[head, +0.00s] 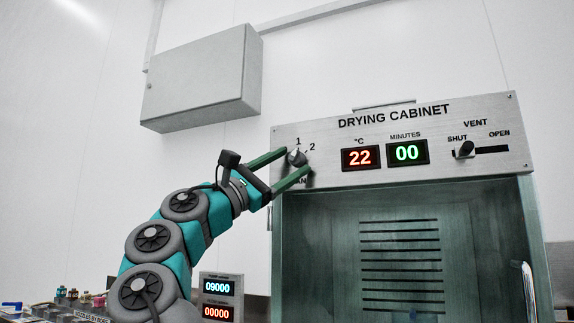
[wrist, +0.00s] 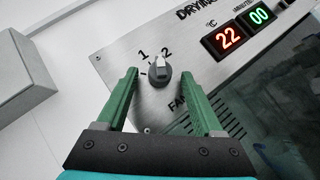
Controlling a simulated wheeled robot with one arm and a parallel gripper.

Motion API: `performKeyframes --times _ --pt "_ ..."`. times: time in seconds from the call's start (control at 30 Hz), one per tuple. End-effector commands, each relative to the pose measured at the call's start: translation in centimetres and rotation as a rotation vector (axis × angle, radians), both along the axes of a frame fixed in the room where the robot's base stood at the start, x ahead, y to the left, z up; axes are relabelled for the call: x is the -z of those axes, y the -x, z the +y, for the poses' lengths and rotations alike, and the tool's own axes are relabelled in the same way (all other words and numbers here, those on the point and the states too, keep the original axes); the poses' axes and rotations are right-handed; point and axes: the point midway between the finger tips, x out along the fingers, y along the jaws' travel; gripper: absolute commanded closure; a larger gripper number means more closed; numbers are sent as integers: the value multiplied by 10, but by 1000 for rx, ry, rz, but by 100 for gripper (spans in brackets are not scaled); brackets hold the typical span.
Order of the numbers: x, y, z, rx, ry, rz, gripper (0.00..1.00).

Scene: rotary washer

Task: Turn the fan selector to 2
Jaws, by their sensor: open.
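The fan selector (head: 296,157) is a small round grey knob at the upper left of the drying cabinet's panel, with the marks 1 and 2 above it. It also shows in the wrist view (wrist: 160,73), where its pale raised grip points roughly up, toward the side of the 2; I cannot tell its exact setting. My gripper (head: 298,163) is open, with its two green fingers on either side of the knob. In the wrist view (wrist: 159,78) a gap shows between the knob and each finger. The FAN label is partly hidden by a finger.
The drying cabinet panel (head: 430,160) also carries a red 22 display (head: 360,158), a green 00 display (head: 407,152) and a vent slider (head: 464,150) at the shut end. A grey wall box (head: 200,80) hangs at the upper left. Two more displays (head: 217,300) stand below my arm.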

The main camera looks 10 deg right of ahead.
Motion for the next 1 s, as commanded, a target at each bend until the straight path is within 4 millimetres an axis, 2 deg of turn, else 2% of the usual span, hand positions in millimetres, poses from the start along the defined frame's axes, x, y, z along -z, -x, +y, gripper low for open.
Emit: performKeyframes --times 0.5,0.87,1.0 --pt "38 21 54 0 2 2 31" --pt "42 23 59 1 0 1 31" --pt "42 25 54 2 -12 -5 32"
